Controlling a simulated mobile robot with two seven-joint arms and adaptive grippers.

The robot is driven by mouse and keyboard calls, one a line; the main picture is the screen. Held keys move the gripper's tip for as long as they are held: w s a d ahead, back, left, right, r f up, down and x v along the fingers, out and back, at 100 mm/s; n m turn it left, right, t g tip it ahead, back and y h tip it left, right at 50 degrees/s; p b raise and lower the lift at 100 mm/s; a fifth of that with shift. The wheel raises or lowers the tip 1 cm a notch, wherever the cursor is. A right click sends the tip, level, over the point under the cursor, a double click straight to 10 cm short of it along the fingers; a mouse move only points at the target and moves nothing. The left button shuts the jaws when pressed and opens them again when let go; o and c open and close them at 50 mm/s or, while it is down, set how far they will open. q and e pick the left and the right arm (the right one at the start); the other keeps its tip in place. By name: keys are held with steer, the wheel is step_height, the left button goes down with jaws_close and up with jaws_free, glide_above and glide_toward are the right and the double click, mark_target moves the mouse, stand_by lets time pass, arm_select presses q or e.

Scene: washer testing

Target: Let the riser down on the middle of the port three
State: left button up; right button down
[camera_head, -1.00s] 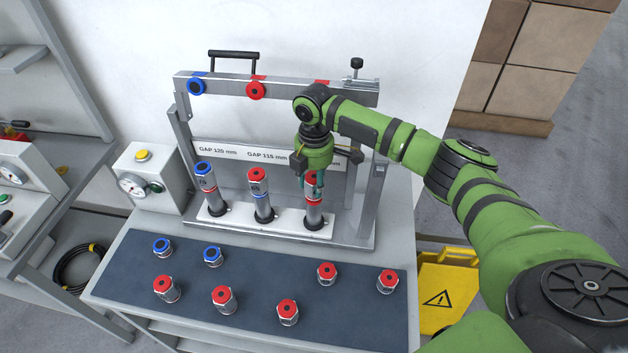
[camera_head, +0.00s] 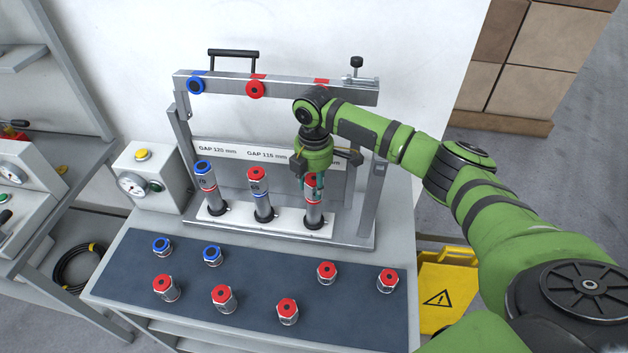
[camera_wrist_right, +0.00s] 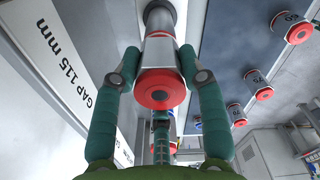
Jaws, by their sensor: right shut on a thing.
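My right gripper (camera_head: 313,186) is shut on a silver riser with a red top (camera_wrist_right: 158,82), its two green fingers on either side of it in the right wrist view. The riser is upright, in line with the dark tube of port three (camera_head: 314,218), the rightmost of the row. In the right wrist view the tube (camera_wrist_right: 160,14) shows beyond the riser's far end. I cannot tell whether the riser rests on it. The fingers partly hide the riser in the head view. My left gripper is not in view.
A blue-topped riser (camera_head: 206,181) and a red-topped riser (camera_head: 257,186) stand on the other two ports. The metal frame's crossbar (camera_head: 290,88) and gap label plate (camera_head: 228,150) are behind. Several loose risers stand on the dark mat (camera_head: 190,305) in front.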

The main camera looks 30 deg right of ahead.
steer(key=shift+f, duration=0.15)
steer(key=c, duration=0.6)
jaws_free()
step_height(320, 180, up, 12)
steer(key=shift+r, duration=0.1)
stand_by(0.3)
